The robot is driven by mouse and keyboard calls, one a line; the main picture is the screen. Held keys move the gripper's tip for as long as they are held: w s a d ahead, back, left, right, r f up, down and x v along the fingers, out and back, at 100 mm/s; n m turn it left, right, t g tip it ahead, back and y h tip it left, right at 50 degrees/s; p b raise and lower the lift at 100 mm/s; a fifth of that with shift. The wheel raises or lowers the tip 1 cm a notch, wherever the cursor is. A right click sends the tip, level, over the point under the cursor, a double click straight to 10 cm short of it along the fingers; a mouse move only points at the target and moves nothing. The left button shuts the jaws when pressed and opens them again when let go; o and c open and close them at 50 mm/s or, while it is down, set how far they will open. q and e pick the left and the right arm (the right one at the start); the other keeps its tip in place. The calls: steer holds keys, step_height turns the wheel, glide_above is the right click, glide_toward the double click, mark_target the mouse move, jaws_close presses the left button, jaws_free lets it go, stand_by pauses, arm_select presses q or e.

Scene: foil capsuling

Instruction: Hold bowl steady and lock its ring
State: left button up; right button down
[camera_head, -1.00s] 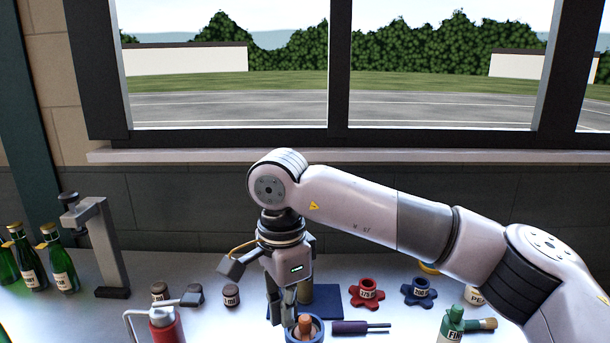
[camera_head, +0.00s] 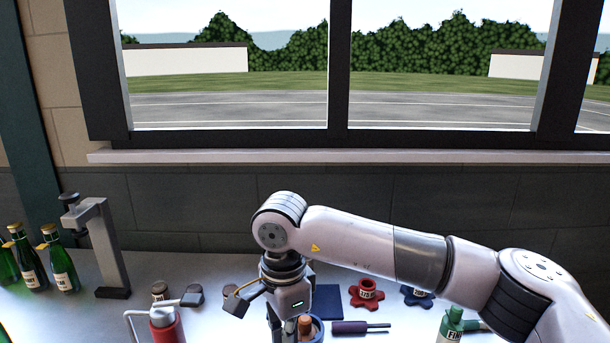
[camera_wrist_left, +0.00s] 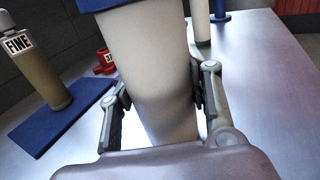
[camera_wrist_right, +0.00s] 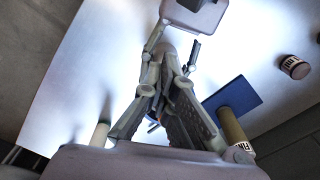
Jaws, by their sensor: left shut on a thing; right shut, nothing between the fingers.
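A blue ringed bowl (camera_head: 318,330) with a brown piece inside stands at the bottom edge of the head view, partly hidden by my right gripper. My right gripper (camera_head: 285,338) points down just left of it; in the right wrist view its fingers (camera_wrist_right: 165,85) are together with nothing between them. My left gripper (camera_wrist_left: 162,95) is shut around a wide cream cylinder (camera_wrist_left: 150,50) with a blue edge at its top. I cannot tell for certain that this cylinder is the bowl. In the right wrist view my left gripper's palm (camera_wrist_right: 190,14) shows beyond the right fingers.
A blue mat (camera_head: 327,300), red star-shaped knob (camera_head: 366,294), dark blue one (camera_head: 416,296) and purple-handled tool (camera_head: 350,327) lie close by. A red cylinder (camera_head: 166,332) and grey stand (camera_head: 108,250) are left. A green bottle (camera_head: 452,325) stands right. Bare table lies between stand and jars.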

steer(key=shift+d+f, duration=0.1)
steer(key=shift+f, duration=0.45)
steer(key=shift+w, duration=0.2)
steer(key=w+a, duration=0.2)
steer(key=w, duration=0.1)
steer(key=shift+a+r, duration=0.15)
stand_by(0.7)
steer(key=shift+w, duration=0.25)
stand_by(0.4)
steer(key=shift+a, duration=0.1)
